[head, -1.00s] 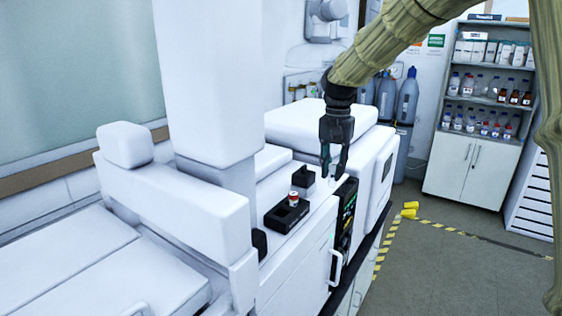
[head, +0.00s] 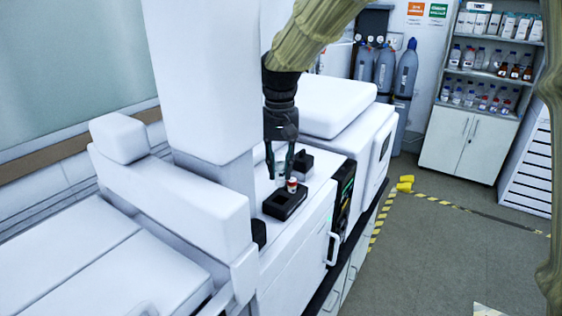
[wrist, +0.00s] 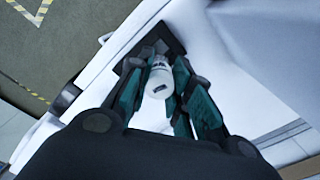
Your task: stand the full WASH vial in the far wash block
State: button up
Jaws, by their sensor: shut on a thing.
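My gripper (head: 279,174) points down over the white instrument top, with its fingers shut on a pale, white-capped vial (wrist: 158,80), seen between the fingertips in the wrist view. Its label cannot be read. The far dark block (head: 303,160) lies just behind and right of my fingers, partly hidden by them. The near dark block (head: 278,207) lies below my fingertips and has an open square well. A red-and-white vial (head: 292,186) stands upright at the near block's back. In the wrist view a dark block (wrist: 178,38) shows beyond the held vial, mostly hidden.
A white column (head: 205,80) rises close to the left of my gripper. A raised white housing (head: 325,105) stands behind. A door handle (head: 334,249) sticks out from the instrument's front.

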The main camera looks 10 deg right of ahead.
aim_at(280, 186)
jog(key=shift+d+f, duration=0.1)
jog(key=shift+f, duration=1.75)
jog(key=shift+s, duration=0.1)
jog(key=shift+f, duration=0.35)
jog(key=shift+f, duration=0.3)
jog(key=shift+f+b, duration=0.55)
jog(key=shift+f, duration=0.75)
jog(key=o, duration=1.4)
